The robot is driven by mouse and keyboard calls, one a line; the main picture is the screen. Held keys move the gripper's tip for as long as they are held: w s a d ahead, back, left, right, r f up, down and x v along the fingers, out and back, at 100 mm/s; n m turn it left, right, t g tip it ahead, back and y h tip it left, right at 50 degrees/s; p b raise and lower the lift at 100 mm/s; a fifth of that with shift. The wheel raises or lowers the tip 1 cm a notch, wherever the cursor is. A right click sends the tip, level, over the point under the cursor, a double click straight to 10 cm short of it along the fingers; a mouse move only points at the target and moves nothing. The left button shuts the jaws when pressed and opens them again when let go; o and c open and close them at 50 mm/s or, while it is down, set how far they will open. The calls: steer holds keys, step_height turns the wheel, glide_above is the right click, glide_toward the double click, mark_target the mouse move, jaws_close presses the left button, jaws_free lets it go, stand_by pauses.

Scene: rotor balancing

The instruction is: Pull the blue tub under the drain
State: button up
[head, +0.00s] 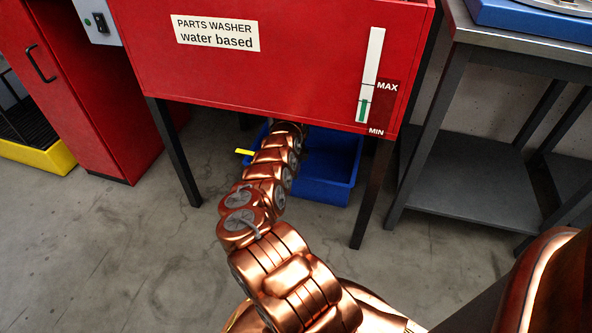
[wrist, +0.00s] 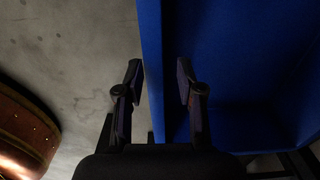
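The blue tub (head: 332,190) stands on the floor under the red parts washer (head: 300,80). My arm reaches under the washer and covers part of the tub in the head view, where my gripper is hidden. In the wrist view, my gripper (wrist: 159,80) has its fingers apart on either side of the tub's left wall (wrist: 152,40). A gap shows between the right finger and the wall; the left finger looks close to it, and I cannot tell if it touches. The drain cannot be made out.
The washer's dark legs (head: 174,150) stand left and right of the tub. A small yellow piece (head: 245,152) shows beside my arm. A grey metal table (head: 470,150) is at the right, a red cabinet (head: 75,90) at the left. The floor in front is clear around my arm.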

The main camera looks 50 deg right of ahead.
steer(key=b, duration=0.2)
glide_above(296, 192)
step_height(296, 192, down, 6)
steer(key=shift+d+f, duration=0.15)
steer(key=shift+f, duration=0.1)
steer(key=shift+c, duration=0.3)
jaws_close()
stand_by(0.3)
